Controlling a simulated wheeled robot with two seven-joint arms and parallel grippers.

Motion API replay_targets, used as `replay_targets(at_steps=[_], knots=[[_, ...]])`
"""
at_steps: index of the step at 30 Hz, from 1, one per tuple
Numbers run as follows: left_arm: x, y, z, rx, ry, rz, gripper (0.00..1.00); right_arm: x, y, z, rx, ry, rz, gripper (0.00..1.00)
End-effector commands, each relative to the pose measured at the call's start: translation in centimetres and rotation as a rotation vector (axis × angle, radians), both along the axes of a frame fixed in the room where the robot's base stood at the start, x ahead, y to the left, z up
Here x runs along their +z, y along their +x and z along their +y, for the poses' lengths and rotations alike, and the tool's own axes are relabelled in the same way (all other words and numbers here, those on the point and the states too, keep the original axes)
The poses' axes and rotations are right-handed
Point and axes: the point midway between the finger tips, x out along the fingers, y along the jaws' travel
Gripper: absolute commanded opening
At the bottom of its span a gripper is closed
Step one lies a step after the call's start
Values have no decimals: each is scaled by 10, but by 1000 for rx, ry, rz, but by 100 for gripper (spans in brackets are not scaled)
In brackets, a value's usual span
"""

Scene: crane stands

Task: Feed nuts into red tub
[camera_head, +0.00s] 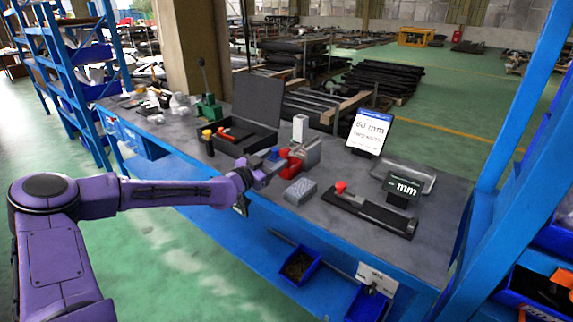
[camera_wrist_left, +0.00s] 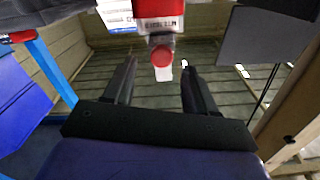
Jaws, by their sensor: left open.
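My left gripper (camera_head: 264,171) reaches in from the left over the front edge of the bench, beside a red block-like part (camera_head: 291,163) on a grey device. In the left wrist view its two black fingers (camera_wrist_left: 158,68) are apart with nothing held between them. Beyond them are a red body with a white label (camera_wrist_left: 159,12) and a round red knob (camera_wrist_left: 162,56). I cannot tell whether this red part is the red tub. No nuts can be made out. A blue bin (camera_head: 299,268) below the bench holds small brownish pieces, too small to identify. My right gripper is out of view.
A blue post (camera_head: 520,110) stands at right.

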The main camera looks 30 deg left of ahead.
Motion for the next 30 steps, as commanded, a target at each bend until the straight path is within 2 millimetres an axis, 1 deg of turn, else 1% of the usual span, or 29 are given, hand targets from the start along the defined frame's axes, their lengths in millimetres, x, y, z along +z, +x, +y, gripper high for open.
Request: replay_targets(at_steps=[1,3,6,9,13,19,20,21,23,24,25,30], knots=[[-5,9,2,3,8,6,56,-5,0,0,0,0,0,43],[-4,20,1,4,5,6,56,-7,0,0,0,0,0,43],[-2,35,1,5,3,4,56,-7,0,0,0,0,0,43],[-1,44,0,6,0,3,56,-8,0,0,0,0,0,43],[0,50,-1,5,-3,1,56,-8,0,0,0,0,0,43],[0,50,-2,5,-3,-1,56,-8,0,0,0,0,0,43],[0,50,-2,5,-3,0,50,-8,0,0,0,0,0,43],[0,50,-2,5,-3,0,37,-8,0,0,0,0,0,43],[0,50,-2,5,-3,0,17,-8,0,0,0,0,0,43],[0,50,-2,5,-3,-1,4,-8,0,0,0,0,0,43],[0,50,-2,5,-3,-1,0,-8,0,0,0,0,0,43],[1,49,-2,4,-3,-2,0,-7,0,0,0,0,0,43]])
